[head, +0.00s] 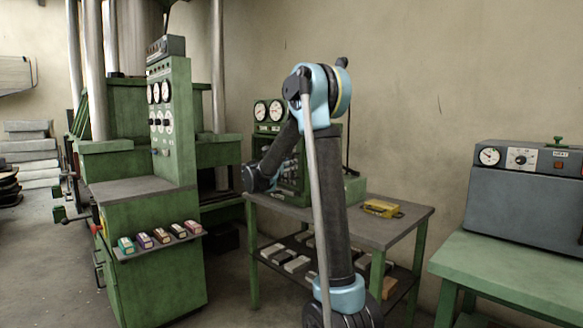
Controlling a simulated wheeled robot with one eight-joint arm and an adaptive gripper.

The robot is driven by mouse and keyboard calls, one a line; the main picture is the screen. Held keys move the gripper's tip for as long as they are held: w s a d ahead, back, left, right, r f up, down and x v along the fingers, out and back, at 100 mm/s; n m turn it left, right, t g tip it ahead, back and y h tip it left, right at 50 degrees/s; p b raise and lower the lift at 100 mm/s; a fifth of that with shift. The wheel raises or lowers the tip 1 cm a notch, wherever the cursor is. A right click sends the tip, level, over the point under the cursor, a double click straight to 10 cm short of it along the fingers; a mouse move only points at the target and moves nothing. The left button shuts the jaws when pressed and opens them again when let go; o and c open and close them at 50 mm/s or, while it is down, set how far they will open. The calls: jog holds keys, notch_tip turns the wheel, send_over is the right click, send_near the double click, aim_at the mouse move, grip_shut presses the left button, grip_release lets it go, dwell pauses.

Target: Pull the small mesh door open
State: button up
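A green cabinet with two round dials (269,110) stands on the grey-topped table behind my arm. What looks like a small mesh or grid front (290,168) shows on it, partly covered by my forearm. I cannot make out a handle or whether this door is ajar. My arm rises in front of the table, bends at the top and comes down to the left. My wrist (257,180) is in front of the cabinet's left side in the picture. My gripper's fingers do not show; they seem hidden behind the wrist.
A yellow box (382,208) lies on the grey-topped table (410,218). A green press (150,250) with a ledge of small blocks stands at left. A grey device (525,190) sits on a green table (500,265) at right. Blocks lie on the lower shelf.

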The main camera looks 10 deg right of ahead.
aim_at(292, 176)
jog(key=shift+x, duration=1.65)
jog(key=shift+c, duration=0.6)
grip_shut()
jog(key=shift+a, duration=0.1)
jog(key=shift+s, duration=0.15)
